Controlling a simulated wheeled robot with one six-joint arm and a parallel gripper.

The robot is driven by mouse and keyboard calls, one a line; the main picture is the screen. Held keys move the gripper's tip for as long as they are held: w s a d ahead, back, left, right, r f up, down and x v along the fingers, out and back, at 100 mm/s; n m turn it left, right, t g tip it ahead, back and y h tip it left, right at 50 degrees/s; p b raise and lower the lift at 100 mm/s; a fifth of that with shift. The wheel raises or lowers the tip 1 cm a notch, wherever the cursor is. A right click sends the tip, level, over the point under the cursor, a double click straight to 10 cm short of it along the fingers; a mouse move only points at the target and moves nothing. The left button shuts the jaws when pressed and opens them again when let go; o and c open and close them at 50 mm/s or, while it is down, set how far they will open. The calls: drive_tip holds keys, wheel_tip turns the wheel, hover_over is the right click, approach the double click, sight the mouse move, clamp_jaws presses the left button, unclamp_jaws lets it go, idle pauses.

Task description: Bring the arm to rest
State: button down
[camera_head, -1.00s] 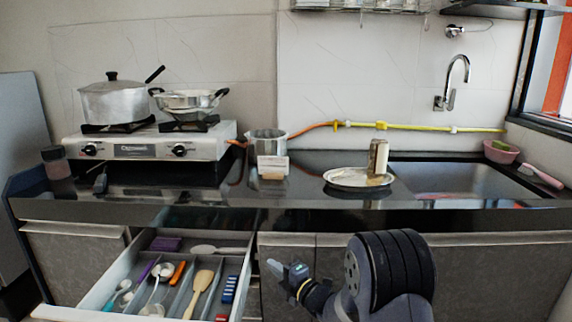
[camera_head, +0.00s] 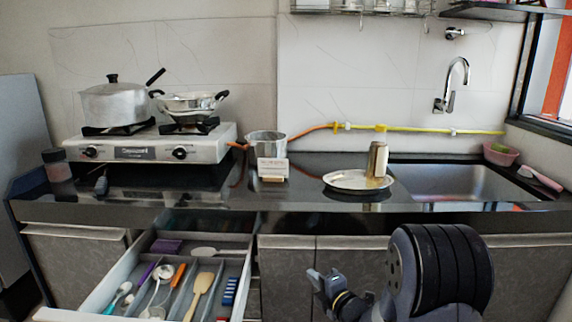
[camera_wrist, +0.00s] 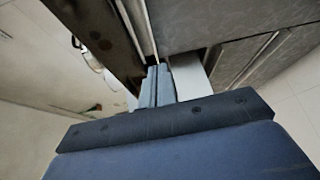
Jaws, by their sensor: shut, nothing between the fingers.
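My gripper (camera_head: 313,276) is at the lower middle of the head view, in front of the cabinet doors and below the counter edge. It is to the right of the open drawer and apart from it. In the wrist view my gripper (camera_wrist: 158,70) has its two fingers together with nothing between them. My arm is folded at the lower right of the head view, and its thick dark joint hides part of the cabinet front.
An open drawer (camera_head: 101,299) with utensils juts out at the lower left.

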drive_tip(key=shift+w+d+r+m+h, duration=0.25)
drive_tip(key=shift+w+d+m+h, duration=0.35)
drive_tip(key=shift+w+d+h, duration=0.5)
drive_tip(key=shift+a, duration=0.1)
